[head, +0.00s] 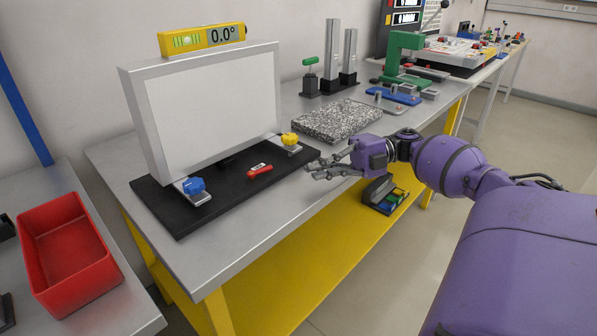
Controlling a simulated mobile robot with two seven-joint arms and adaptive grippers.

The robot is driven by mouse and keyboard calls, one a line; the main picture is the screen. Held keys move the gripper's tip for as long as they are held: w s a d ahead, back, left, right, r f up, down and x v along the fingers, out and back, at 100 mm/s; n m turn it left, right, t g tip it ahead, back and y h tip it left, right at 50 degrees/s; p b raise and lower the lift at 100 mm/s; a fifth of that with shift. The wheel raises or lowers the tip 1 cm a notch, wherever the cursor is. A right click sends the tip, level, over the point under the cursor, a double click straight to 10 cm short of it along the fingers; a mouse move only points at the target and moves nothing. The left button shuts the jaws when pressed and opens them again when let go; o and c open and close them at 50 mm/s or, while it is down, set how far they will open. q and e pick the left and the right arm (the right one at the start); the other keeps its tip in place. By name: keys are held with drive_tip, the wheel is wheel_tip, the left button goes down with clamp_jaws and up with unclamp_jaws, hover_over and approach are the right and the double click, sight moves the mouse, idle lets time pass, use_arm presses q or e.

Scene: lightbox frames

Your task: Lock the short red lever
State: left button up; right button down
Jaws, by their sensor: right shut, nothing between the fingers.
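The short red lever (262,171) lies low on the black base (227,190) in front of the white lightbox frame (213,110). It sits between a blue knob (193,185) on the left and a yellow knob (289,138) on the right. A small pale mark shows near the lever's far end. My right gripper (312,172) is just right of the base's front edge, shut and empty, with its fingers pointing left towards the lever. A clear gap separates the fingertips from the lever. My left gripper is not in view.
A yellow level reading 0.0° (202,39) sits on the frame's top. A speckled granite slab (336,120) and a green press (403,57) stand farther back. A red bin (67,250) is at the left. The grey table's front strip (240,222) is clear.

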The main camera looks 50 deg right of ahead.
drive_tip(key=v, duration=0.2)
drive_tip(key=shift+s+d, duration=0.2)
drive_tip(key=shift+s, duration=0.05)
drive_tip(key=shift+s+d+r, duration=0.15)
drive_tip(key=shift+s+d, duration=0.1)
drive_tip(key=shift+d, duration=0.05)
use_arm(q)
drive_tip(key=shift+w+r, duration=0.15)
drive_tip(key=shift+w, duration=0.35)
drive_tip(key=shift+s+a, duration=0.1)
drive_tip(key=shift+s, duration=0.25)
